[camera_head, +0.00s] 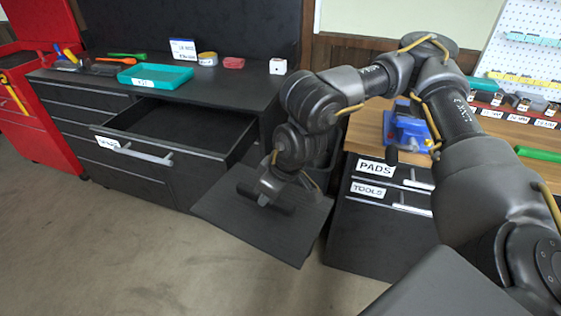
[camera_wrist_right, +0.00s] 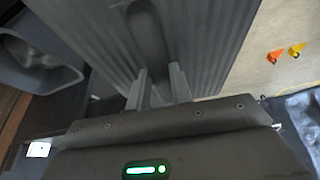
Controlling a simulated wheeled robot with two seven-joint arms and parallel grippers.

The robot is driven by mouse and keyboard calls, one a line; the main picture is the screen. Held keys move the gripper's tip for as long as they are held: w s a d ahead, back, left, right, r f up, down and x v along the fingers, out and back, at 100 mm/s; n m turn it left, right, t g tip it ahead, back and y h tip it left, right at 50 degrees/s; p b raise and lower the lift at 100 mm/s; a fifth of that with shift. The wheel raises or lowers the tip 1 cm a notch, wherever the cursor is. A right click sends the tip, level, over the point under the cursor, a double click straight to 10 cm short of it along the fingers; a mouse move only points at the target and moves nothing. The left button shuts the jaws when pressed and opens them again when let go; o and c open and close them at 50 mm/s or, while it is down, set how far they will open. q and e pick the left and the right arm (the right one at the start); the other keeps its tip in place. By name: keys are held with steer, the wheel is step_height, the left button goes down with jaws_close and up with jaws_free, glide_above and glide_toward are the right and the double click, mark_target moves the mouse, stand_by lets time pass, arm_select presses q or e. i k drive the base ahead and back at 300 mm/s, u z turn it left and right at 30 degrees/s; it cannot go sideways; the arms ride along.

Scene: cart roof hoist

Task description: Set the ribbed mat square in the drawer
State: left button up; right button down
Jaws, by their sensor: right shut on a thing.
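The dark ribbed mat (camera_head: 288,242) hangs in the air between the open drawer and the wooden-topped cabinet, turned at an angle to the drawer. Its ribs show in the right wrist view (camera_wrist_right: 205,55), with a dark rounded bar on its face. My right gripper (camera_head: 263,200) is above the mat's middle and shut on that bar; its two fingers (camera_wrist_right: 158,90) show in the wrist view. The open drawer (camera_head: 190,122) is to the left of the mat and looks empty. The mat is outside it, near its right front corner. My left gripper is not in view.
The dark bench top (camera_head: 225,88) above the drawer holds a teal tray (camera_head: 155,76) and tools. A red cabinet (camera_head: 35,125) stands at left. A wooden-topped cabinet (camera_head: 345,205) with PADS and TOOLS drawers and a blue vise (camera_head: 408,128) stands at right. Floor is clear in front.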

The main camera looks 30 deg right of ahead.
mark_target(183, 136)
steer(key=u, duration=0.2)
steer(key=k, duration=0.45)
steer(key=u, duration=1.35)
steer(key=i, duration=0.75)
steer(key=z, duration=0.7)
steer(key=i, duration=0.7)
steer(key=z, duration=0.8)
steer(key=i, duration=0.5)
steer(key=u, duration=0.1)
